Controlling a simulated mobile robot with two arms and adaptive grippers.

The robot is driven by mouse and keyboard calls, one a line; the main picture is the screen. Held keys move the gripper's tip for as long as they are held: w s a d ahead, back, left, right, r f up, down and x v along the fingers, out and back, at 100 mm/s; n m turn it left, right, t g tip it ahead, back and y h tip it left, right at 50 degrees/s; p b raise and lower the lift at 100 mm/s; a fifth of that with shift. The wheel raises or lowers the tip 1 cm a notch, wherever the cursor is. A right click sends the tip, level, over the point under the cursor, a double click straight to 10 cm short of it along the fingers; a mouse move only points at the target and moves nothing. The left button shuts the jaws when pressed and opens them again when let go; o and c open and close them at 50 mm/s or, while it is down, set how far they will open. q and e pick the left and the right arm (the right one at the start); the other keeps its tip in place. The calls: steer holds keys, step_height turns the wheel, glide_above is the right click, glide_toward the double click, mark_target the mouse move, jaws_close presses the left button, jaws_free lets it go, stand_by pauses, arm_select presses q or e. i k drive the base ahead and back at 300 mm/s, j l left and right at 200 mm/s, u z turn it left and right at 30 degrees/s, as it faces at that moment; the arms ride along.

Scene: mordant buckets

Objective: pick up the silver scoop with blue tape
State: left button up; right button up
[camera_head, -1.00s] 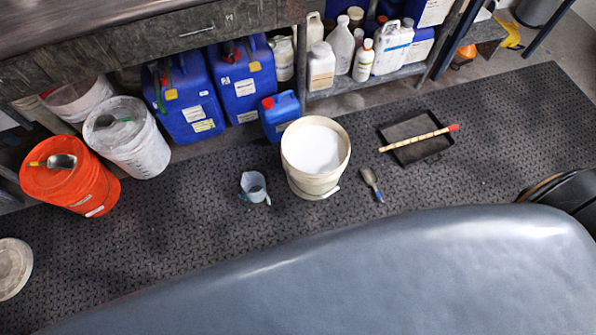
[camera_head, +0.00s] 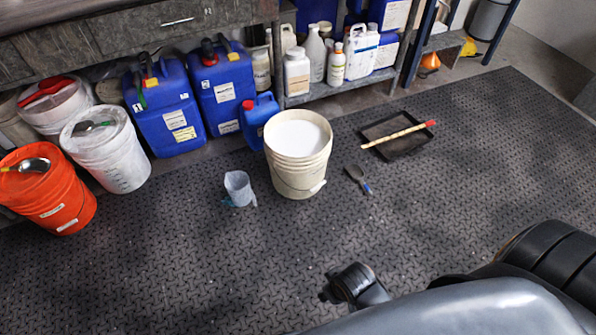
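The silver scoop with blue tape (camera_head: 356,176) lies on the dark mat, just right of the cream bucket and apart from it. Its greyish scoop end points up-left, and its blue-marked handle end points down-right. A dark piece of my own arm (camera_head: 350,285) shows at the lower middle, well below the scoop. It may be the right gripper, but its fingers cannot be made out. My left gripper is not in view. Nothing touches the scoop.
The cream bucket (camera_head: 297,170) holds white material, with a small jug (camera_head: 238,188) to its left. A black tray (camera_head: 385,149) with a stick (camera_head: 405,133) across it lies up-right. Orange (camera_head: 50,205) and white (camera_head: 118,160) buckets with scoops stand left.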

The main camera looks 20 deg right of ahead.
mark_target(356, 173)
steer(key=z, duration=1.35)
